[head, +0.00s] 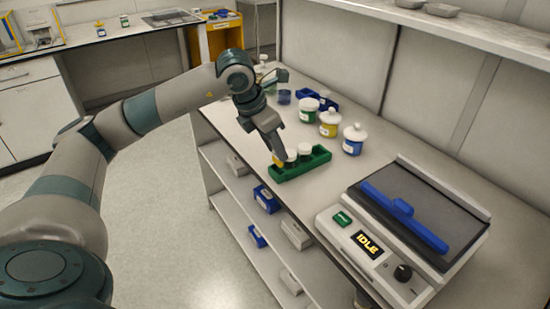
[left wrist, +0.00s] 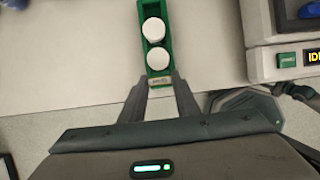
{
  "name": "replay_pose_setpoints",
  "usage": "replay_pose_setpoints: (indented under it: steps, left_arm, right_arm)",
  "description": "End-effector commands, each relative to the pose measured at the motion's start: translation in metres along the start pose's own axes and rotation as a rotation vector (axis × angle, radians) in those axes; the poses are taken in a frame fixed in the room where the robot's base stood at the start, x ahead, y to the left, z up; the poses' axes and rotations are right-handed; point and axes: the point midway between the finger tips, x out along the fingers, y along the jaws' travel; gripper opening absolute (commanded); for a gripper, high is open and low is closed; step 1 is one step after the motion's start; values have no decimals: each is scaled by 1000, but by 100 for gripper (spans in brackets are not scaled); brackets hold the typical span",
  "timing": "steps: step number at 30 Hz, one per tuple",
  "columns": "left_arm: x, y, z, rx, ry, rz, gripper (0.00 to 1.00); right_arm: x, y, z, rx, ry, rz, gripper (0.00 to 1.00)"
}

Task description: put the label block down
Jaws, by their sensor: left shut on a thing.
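My left gripper (head: 275,155) reaches down over the bench to the left end of a green rack (head: 311,166). In the left wrist view its fingertips (left wrist: 160,80) are closed on a small pale-fronted block with a marking, the label block (left wrist: 160,82). In the head view a bit of yellow (head: 279,163) shows at the fingertips. The block is at the near end of the rack; I cannot tell whether it touches the rack. Two white-capped vials (left wrist: 154,43) stand in the rack, beyond the block in the wrist view.
A device with an IDLE display (head: 367,244) and blue bar stands to the right. Green, yellow and blue-labelled jars (head: 329,123) stand behind the rack. The bench's front edge is close to the rack, with shelves below. Bare bench lies between rack and device.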

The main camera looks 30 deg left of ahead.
Motion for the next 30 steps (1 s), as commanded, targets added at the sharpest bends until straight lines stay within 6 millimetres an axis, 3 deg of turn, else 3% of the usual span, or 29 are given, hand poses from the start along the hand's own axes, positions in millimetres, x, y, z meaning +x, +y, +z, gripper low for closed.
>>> replay_pose_setpoints:
  steps: [8,18,30]
  left_arm:
    - [4,0,-2,-1,2,-1,8]
    - [36,0,-15,-1,1,0,8]
    - [39,0,-16,-1,0,0,8]
  right_arm:
    - [-2,1,-1,-1,3,1,31]
    - [-3,-1,-9,-7,57,0,31]
    - [1,-6,-9,-2,50,-6,31]
